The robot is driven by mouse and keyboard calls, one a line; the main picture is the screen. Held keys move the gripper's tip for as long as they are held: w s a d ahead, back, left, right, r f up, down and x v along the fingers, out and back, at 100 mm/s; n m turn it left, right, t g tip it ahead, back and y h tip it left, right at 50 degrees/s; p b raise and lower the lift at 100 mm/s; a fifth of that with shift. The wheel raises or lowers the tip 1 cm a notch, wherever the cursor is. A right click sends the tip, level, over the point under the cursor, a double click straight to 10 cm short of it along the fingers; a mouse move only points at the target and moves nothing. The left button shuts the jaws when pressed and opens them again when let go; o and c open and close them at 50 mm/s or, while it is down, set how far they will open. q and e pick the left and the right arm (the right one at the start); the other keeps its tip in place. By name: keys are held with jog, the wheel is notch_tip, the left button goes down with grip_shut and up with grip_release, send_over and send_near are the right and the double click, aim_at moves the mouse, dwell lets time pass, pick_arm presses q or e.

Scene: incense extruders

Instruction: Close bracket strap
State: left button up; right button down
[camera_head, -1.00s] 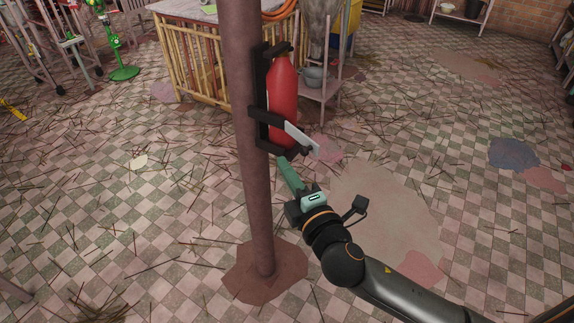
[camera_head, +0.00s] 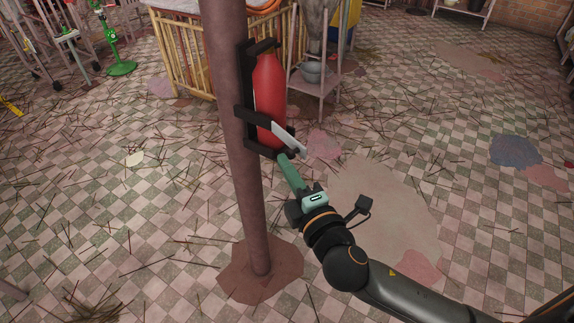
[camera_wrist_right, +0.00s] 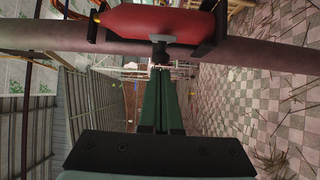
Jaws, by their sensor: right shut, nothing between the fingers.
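A red extinguisher-like cylinder (camera_head: 270,95) stands in a black bracket (camera_head: 246,90) on a brown pole. It also shows in the right wrist view (camera_wrist_right: 150,22), lying sideways there. A pale strap piece (camera_head: 289,138) juts out from the bracket's front, slanting down to the right, so it stands swung out. My right gripper (camera_head: 286,160) is shut and empty. Its green fingertips are just below the strap's outer end. In the right wrist view, the right gripper (camera_wrist_right: 161,72) points at a small dark part (camera_wrist_right: 160,50) below the cylinder; contact is unclear. My left gripper is not in view.
The brown pole (camera_head: 250,205) rises from a reddish patch on the checkered floor, close left of my right arm. Behind stand a yellow slatted crate (camera_head: 190,65) and a small shelf (camera_head: 315,80). Thin sticks litter the floor. The right side is mostly open floor.

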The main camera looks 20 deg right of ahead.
jog(key=shift+d, duration=0.1)
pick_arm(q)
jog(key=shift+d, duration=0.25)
pick_arm(e)
jog(key=shift+d+n+y, duration=0.4)
jog(key=shift+y, duration=0.3)
